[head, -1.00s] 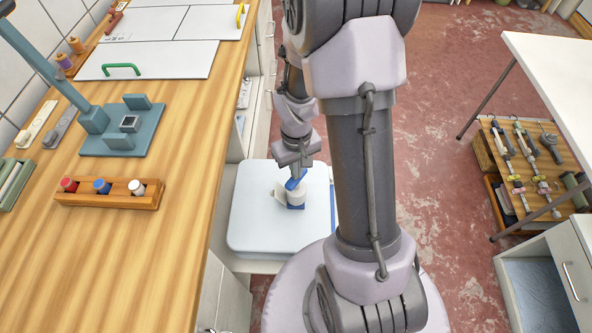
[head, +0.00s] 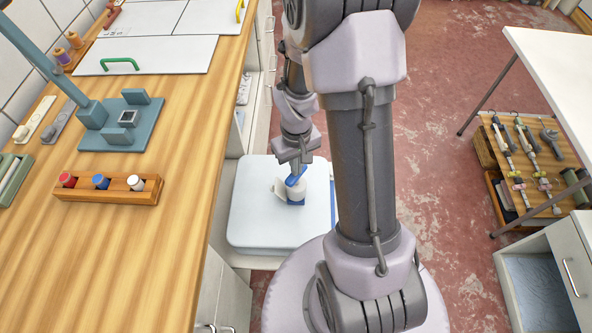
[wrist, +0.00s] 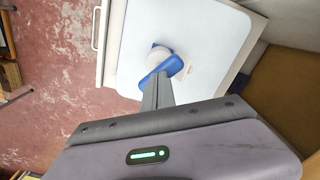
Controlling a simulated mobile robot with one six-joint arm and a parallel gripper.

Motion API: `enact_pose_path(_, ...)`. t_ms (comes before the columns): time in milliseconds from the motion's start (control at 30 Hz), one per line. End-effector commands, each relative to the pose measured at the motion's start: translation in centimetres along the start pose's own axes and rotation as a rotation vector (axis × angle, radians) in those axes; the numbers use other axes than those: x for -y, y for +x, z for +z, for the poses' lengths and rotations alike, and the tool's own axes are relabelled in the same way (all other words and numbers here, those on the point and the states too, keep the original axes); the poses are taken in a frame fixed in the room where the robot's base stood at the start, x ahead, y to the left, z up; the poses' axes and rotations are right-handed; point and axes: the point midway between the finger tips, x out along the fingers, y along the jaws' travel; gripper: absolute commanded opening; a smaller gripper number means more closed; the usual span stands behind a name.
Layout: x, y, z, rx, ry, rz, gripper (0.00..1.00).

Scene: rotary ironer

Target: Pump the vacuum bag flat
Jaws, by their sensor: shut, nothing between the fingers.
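The vacuum bag (head: 255,218) is a pale, rounded, flat-topped block low beside the counter. It also fills the upper middle of the wrist view (wrist: 212,30). A small pump (head: 296,191) with a white body and blue handle stands on the bag. In the wrist view the blue handle (wrist: 163,72) lies right at my fingertips. My gripper (head: 297,167) is shut and empty, pointing down over the pump. It seems to touch the handle, but I cannot tell for certain. My fingers hide part of the handle, and my arm hides the bag's right side.
The wooden counter (head: 70,260) runs along the left, bearing a spool rack (head: 108,190) and a teal fixture (head: 125,130). A white table (head: 560,65) and a tool board (head: 525,165) stand right. An open drawer (head: 535,290) is at lower right. Red floor lies between.

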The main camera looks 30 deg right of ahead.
Motion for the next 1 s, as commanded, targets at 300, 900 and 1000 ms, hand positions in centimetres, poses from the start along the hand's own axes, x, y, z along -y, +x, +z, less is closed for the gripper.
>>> enact_pose_path(300,0.0,1.5,0.0,0.000,0.000,0.000,0.00)
enact_pose_path(900,0.0,3.8,0.0,0.001,-0.001,0.000,0.00)
enact_pose_path(1000,0.0,4.2,0.0,0.001,-0.001,0.000,0.00)
